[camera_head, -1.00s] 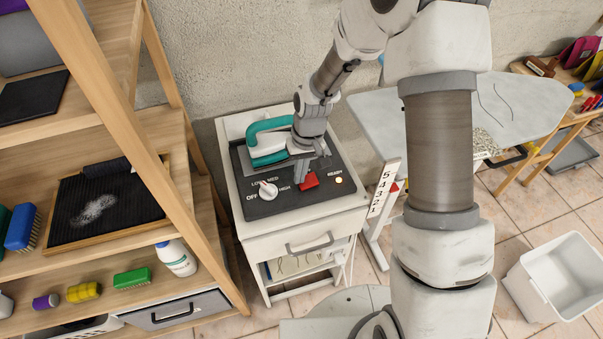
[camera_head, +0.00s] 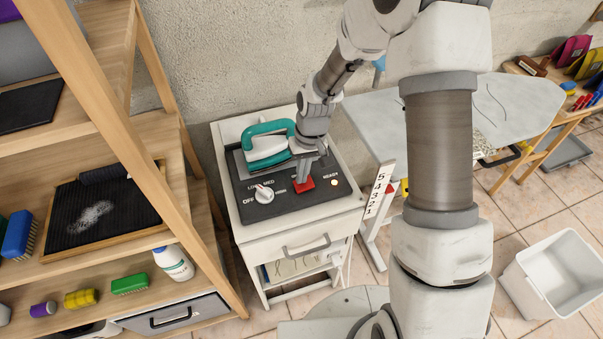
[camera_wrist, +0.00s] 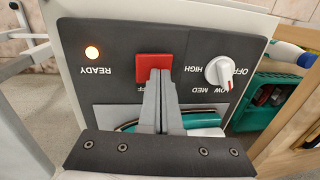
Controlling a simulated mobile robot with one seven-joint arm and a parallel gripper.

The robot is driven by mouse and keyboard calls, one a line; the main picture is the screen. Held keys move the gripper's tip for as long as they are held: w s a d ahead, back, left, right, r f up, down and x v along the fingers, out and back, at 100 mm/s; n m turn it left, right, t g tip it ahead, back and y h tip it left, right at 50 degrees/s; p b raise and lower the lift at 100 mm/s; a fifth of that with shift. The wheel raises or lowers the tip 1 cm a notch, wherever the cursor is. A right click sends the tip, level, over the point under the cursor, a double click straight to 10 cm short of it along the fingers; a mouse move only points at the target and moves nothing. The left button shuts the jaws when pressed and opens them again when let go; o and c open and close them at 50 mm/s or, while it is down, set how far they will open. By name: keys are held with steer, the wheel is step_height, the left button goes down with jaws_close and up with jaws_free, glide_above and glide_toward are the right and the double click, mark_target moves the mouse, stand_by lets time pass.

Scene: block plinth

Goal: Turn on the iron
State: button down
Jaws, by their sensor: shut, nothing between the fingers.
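The teal and white iron (camera_head: 266,146) rests on a metal plate at the back of a dark control panel (camera_head: 264,212) on a white cabinet. My gripper (camera_wrist: 158,76) is shut and empty, its fingertips at the near edge of the red switch (camera_wrist: 160,62) in the wrist view. The switch also shows under the fingertips in the head view (camera_head: 304,184). Letters beside it are partly hidden by the fingers. The white dial (camera_head: 264,193) has a red mark; its exact setting is hard to read. The READY lamp (camera_wrist: 92,52) glows orange.
A wooden shelf unit (camera_head: 150,210) with brushes and bottles stands close at the left. An ironing board (camera_head: 520,100) stands at the right behind my arm. A white bin (camera_head: 560,275) is on the floor at the lower right.

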step_height(320, 180, up, 14)
steer(key=a+p, duration=0.2)
steer(key=shift+s+a+f+p, duration=0.15)
steer(key=shift+s+a+p, duration=0.15)
steer(key=shift+s, duration=0.05)
step_height(320, 180, up, 14)
steer(key=m+t+h, duration=0.1)
steer(key=t, duration=0.2)
glide_above(292, 189)
steer(key=s+d, duration=0.7)
steer(key=d, duration=0.1)
steer(key=s+d+r+m+t, duration=0.1)
steer(key=s+d+r, duration=0.1)
steer(key=s, duration=0.4)
steer(key=s+d+r+m+t, duration=0.1)
steer(key=s+d+r+t, duration=0.1)
steer(key=s, duration=0.4)
steer(key=shift+s+d+r, duration=0.3)
steer(key=shift+d+r, duration=0.15)
steer(key=shift+d, duration=0.4)
